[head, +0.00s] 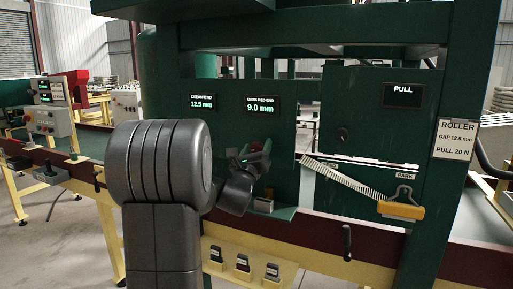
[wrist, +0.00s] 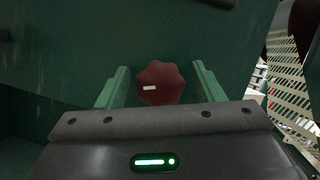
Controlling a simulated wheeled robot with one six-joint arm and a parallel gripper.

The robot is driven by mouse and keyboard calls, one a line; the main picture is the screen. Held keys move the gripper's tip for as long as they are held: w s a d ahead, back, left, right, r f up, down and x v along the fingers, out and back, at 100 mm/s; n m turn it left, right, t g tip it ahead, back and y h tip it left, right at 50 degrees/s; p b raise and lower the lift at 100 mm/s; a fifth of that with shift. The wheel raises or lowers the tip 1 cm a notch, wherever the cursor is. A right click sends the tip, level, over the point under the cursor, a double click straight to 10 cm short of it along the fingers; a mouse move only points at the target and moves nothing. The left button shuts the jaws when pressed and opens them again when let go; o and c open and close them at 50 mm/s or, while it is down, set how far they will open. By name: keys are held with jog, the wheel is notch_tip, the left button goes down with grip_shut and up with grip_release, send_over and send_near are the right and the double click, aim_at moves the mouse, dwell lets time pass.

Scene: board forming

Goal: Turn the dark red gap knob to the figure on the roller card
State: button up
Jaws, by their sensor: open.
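The dark red gap knob (wrist: 162,84) is lobed, with a short white mark on its face. In the wrist view it sits between the two open green fingers of my gripper (wrist: 158,88), with room showing on both sides. In the head view my arm hides the knob, and my gripper (head: 256,158) is near the green panel. The dark red end display (head: 262,106) reads 9.0 mm. The cream end display (head: 202,102) reads 12.5 mm. The roller card (head: 458,140) at the right reads GAP 12.5 mm and PULL 20 N.
A PULL display (head: 403,96) without a figure is on the right panel. A yellow-handled tool (head: 400,210) with a pale strip hangs near the PARK label. Small tagged blocks (head: 242,262) sit on a cream ledge below. A dark handle (head: 347,243) stands out from the front rail.

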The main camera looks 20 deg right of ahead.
jog(key=c, duration=1)
jog(key=shift+o, duration=0.2)
jog(key=shift+f+n+b, duration=0.1)
jog(key=shift+n+b, duration=0.3)
jog(key=shift+b, duration=0.35)
